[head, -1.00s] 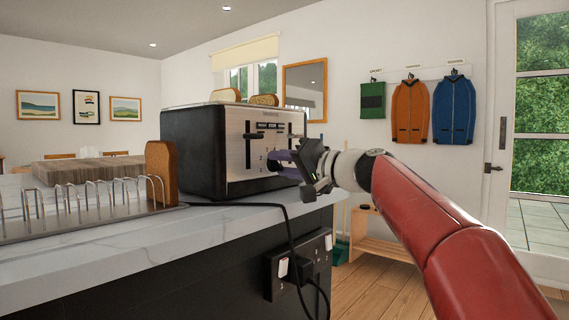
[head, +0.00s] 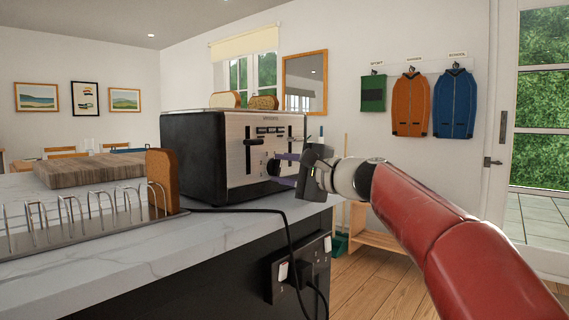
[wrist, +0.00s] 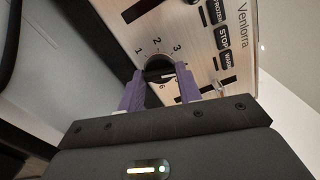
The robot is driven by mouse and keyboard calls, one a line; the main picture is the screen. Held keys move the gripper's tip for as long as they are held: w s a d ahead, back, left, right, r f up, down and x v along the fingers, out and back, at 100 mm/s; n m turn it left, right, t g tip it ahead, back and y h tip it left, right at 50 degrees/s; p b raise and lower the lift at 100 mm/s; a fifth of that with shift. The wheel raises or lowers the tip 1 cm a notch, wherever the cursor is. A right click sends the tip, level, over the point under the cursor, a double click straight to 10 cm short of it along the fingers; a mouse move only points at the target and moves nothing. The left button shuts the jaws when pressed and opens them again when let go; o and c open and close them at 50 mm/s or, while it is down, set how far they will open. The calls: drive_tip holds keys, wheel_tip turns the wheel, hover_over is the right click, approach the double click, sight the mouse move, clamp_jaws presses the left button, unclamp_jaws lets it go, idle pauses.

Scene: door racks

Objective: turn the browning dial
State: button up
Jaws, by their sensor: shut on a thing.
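The toaster (head: 198,155) stands on the counter, black-sided with a brushed metal front. Its dark round browning dial (head: 273,166) is low on that front. In the wrist view the dial (wrist: 158,64) has the numbers 1, 2, 3 and a 6 around it. My gripper (head: 283,168) is at the toaster's front. Its purple fingers (wrist: 160,78) are shut on the dial, one on each side, and hide part of it. The dial's pointer cannot be made out. Two bread slices (head: 243,100) stick out of the top slots.
A toast rack (head: 90,218) with one brown slice (head: 161,180) stands left of the toaster, before a wooden board (head: 90,170). The toaster's black cord (head: 288,235) runs over the counter edge to a socket (head: 300,268).

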drive_tip(key=m+p, duration=0.3)
drive_tip(key=m, duration=0.2)
drive_tip(key=shift+m, duration=0.3)
drive_tip(key=shift+f+m+p, duration=0.1)
drive_tip(key=shift+m+p, duration=1.5)
drive_tip(key=shift+m, duration=0.7)
drive_tip(key=o, duration=1)
drive_tip(key=b+v, duration=0.1)
drive_tip(key=v, duration=0.6)
drive_tip(key=shift+s+d, duration=0.25)
drive_tip(key=shift+d, duration=0.1)
